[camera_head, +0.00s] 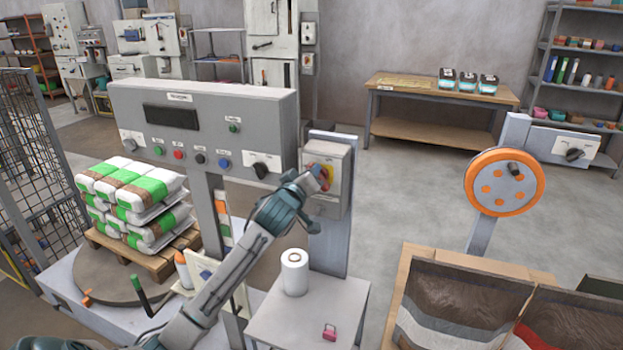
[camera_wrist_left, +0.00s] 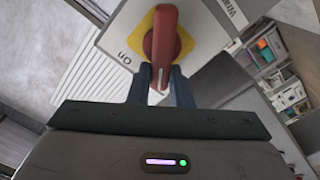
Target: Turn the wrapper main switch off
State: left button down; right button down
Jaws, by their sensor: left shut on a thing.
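The wrapper main switch is a red rotary handle (camera_wrist_left: 162,45) on a yellow plate (camera_wrist_left: 183,42), set in a light grey box (camera_head: 339,168). In the left wrist view the word "On" shows beside the plate, and a label is partly cut off at the upper right. My left gripper (camera_wrist_left: 160,82) is shut on the lower end of the red handle. In the head view my left arm reaches up to the switch box, and the gripper (camera_head: 318,186) covers part of the handle. My right gripper is not in view.
A grey control panel (camera_head: 210,100) with buttons and a knob stands left of the switch box. Below is a grey cabinet top (camera_head: 262,325) with a white roll (camera_head: 294,272) and a pink padlock (camera_head: 329,332). Stacked bags (camera_head: 135,203) stand at left, an orange wheel (camera_head: 504,183) at right.

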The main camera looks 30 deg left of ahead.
pick_arm(q)
jog(key=shift+s+a+f+n+b, duration=0.15)
jog(key=shift+f+n+b, duration=0.2)
jog(key=shift+n+b, duration=1.05)
jog(key=shift+w+a+f+n+b, duration=0.1)
jog(key=shift+f+n+b, duration=0.45)
jog(key=shift+n, duration=1.6)
jog(key=shift+s+a+f+n+b, duration=0.1)
jog(key=shift+a+f+n+b, duration=0.1)
jog(key=shift+n+b, duration=1.25)
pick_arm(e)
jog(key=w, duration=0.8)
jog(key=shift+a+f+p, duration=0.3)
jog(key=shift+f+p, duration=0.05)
pick_arm(q)
jog(key=shift+n, duration=0.3)
jog(key=c, duration=1.5)
grip_release()
jog(key=shift+d, duration=0.1)
jog(key=shift+o, duration=0.9)
jog(key=shift+w, duration=0.25)
jog(key=shift+s+r, duration=0.1)
